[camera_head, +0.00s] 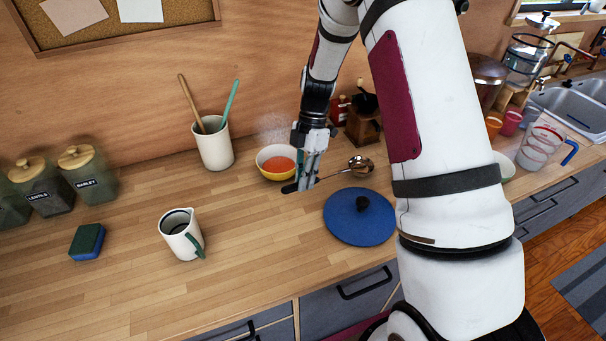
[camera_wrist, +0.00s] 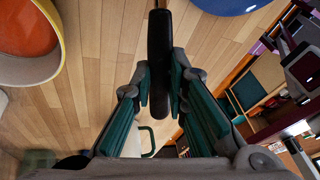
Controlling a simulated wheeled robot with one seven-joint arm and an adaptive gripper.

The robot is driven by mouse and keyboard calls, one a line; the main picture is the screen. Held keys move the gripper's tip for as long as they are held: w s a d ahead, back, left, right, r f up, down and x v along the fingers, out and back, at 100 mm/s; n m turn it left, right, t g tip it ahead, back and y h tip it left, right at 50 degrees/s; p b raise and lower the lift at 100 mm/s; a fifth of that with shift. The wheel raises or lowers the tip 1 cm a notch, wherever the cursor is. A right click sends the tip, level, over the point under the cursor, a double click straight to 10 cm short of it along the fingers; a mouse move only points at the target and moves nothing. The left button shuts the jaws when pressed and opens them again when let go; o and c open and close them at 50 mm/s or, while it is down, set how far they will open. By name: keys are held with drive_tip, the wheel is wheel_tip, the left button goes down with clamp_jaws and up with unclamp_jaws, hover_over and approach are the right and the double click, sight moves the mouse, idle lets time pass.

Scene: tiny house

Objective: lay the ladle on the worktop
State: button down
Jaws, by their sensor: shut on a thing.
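The ladle has a shiny metal bowl (camera_head: 361,166) and a black handle; the handle also shows upright between the fingers in the wrist view (camera_wrist: 159,55). My gripper (camera_head: 307,184) is shut on the handle, fingers pointing down, in front of the bowl of orange soup (camera_head: 277,163). The ladle lies roughly level, its bowl end to the right, behind the blue lid. I cannot tell whether it touches the wooden worktop (camera_head: 120,270) or hangs just above it. In the wrist view my gripper (camera_wrist: 162,108) has a finger on each side of the handle.
The blue lid (camera_head: 350,228) lies close in front of the ladle. A white jug (camera_head: 180,240), a sponge (camera_head: 88,243), a utensil pot (camera_head: 214,150) and jars (camera_head: 88,178) stand to the left. A grinder (camera_head: 362,125) stands behind. Worktop between jug and lid is clear.

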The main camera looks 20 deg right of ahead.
drive_tip(key=shift+f, duration=0.45)
idle(0.4)
drive_tip(key=c, duration=1.5)
unclamp_jaws()
wheel_tip(320, 180, up, 19)
drive_tip(key=d+m+t+h, duration=0.1)
drive_tip(key=m+t, duration=0.1)
drive_tip(key=m, duration=0.2)
drive_tip(key=s+a+r+m+t, duration=0.1)
drive_tip(key=s+r+m+t, duration=0.1)
drive_tip(key=s+m, duration=0.3)
drive_tip(key=s+a+r+m+t+h, duration=0.1)
drive_tip(key=s+r+m, duration=0.3)
drive_tip(key=s, duration=0.6)
drive_tip(key=s+a+r+m+t+h+b, duration=0.1)
drive_tip(key=s+r+m+t, duration=0.2)
drive_tip(key=s+m, duration=0.4)
drive_tip(key=shift+s+r+m+t, duration=0.15)
drive_tip(key=shift+r+m+t, duration=0.2)
drive_tip(key=shift+m, duration=0.25)
